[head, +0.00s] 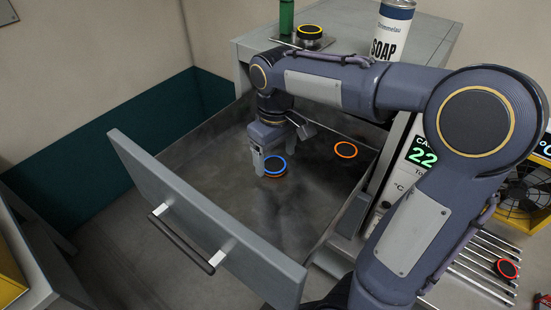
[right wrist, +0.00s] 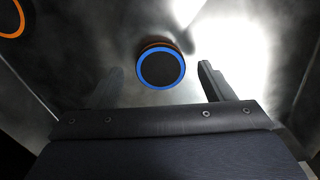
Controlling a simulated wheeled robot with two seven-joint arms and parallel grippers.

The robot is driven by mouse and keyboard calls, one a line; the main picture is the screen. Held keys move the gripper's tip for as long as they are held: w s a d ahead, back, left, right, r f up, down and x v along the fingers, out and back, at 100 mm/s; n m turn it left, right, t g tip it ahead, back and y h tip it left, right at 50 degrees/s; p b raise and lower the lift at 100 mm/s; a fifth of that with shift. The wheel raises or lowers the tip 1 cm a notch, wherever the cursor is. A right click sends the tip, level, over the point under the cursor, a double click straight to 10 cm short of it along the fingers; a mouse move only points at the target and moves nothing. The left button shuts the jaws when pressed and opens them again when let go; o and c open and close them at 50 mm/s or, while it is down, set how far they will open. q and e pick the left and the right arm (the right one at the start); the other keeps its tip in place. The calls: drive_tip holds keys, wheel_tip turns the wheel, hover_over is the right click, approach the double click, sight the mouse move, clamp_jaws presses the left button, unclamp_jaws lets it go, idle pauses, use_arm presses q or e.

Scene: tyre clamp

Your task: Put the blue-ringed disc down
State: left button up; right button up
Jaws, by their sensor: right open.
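The blue-ringed disc (head: 274,164) has a dark middle and lies inside the open drawer (head: 205,222). An orange-edged disc (head: 274,174) shows just under it, so the two look stacked; the right wrist view also shows the blue-ringed disc (right wrist: 160,68) with an orange edge behind it. My right gripper (head: 272,155) is down in the drawer, open, with its fingers on either side of the blue-ringed disc. In the right wrist view there is a gap between the disc and each finger. My left gripper is not in view.
Another orange-ringed disc (head: 345,149) lies apart in the drawer. On the cabinet top stand a yellow-ringed disc (head: 309,31), a green bottle (head: 286,16) and a soap can (head: 391,32). A red-ringed disc (head: 506,268) lies on a slatted rack at right. The drawer floor's front is clear.

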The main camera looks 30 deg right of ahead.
sight(276, 166)
wheel_tip(276, 166, up, 6)
drive_tip(key=shift+f, duration=0.1)
drive_tip(key=shift+s, duration=0.15)
idle(0.5)
